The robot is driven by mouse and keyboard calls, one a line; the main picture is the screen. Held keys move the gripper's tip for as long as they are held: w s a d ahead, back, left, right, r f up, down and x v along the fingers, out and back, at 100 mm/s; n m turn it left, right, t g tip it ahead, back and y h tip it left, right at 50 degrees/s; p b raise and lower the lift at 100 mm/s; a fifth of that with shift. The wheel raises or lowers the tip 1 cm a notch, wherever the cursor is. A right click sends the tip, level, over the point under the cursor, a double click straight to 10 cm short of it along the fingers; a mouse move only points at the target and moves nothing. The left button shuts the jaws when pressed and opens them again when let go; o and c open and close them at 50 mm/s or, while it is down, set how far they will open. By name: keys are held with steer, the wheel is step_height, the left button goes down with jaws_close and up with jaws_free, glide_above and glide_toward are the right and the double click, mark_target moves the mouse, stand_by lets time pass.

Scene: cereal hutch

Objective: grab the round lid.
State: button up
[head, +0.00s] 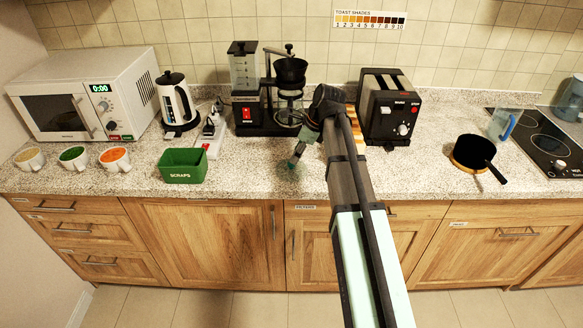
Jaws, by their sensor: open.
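My gripper (292,163) is at the end of my arm, low over the counter in front of the coffee maker. Its fingers point down and to the left, are open, and hold nothing that I can make out. I cannot clearly pick out a round lid. A faint, see-through patch shows on the speckled counter just under the fingertips, too small and blended to tell whether it is a lid. A black pan (473,152) without a lid on it stands on a round wooden trivet at the right.
The coffee maker (247,88) and black toaster (388,107) stand behind my gripper. The green scraps bin (183,166), kettle (177,101), several cups and microwave (88,92) are left. A hob (545,142) is far right.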

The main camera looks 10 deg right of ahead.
mark_target(291, 167)
steer(key=shift+p+x, duration=0.55)
steer(key=shift+x, duration=1.65)
jaws_close()
